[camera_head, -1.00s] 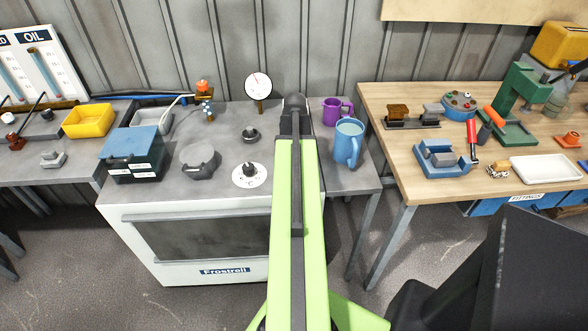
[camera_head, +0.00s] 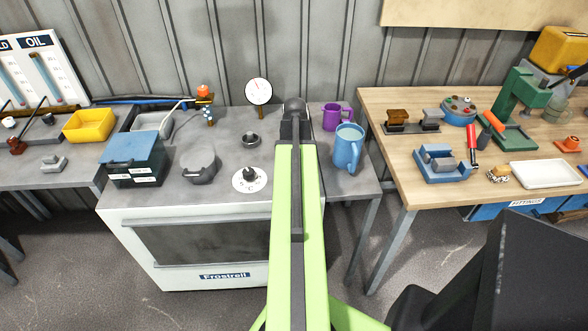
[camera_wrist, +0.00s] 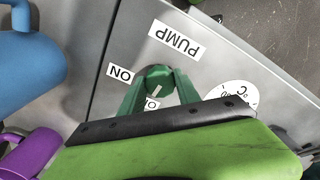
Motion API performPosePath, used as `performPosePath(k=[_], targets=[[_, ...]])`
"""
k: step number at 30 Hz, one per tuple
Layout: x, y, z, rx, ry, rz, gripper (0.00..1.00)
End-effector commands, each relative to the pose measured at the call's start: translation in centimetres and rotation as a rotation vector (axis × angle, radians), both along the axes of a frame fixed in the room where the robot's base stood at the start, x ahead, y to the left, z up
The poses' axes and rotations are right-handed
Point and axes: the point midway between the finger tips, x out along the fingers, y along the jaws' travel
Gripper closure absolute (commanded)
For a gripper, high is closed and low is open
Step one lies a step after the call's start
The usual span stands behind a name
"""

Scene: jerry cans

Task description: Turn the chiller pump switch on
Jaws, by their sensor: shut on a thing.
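The pump switch (camera_wrist: 158,74) is a round dark green knob on the grey top, in the wrist view. A PUMP label (camera_wrist: 176,45) lies beside it. An ON label (camera_wrist: 121,72) is to its left, and another label (camera_wrist: 152,103), partly hidden, is below it. A pale pointer line on the knob points toward this lower label. My gripper (camera_wrist: 159,82) has green fingers on both sides of the knob and is shut on it. In the head view my green arm hides the switch and the gripper.
A lettered white dial (camera_head: 250,179) and a dark knob (camera_head: 251,139) are left of my arm on the grey top. A blue mug (camera_head: 347,149) and purple mug (camera_head: 331,117) stand close on the right. A gauge (camera_head: 258,92) stands behind.

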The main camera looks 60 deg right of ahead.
Motion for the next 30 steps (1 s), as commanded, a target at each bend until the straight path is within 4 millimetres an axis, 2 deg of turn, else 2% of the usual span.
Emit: performPosePath(k=[21,30], targets=[[0.01,-0.09,0.05,-0.004,0.000,-0.629,1.00],[0.01,-0.16,0.06,-0.006,-0.001,-0.842,1.00]])
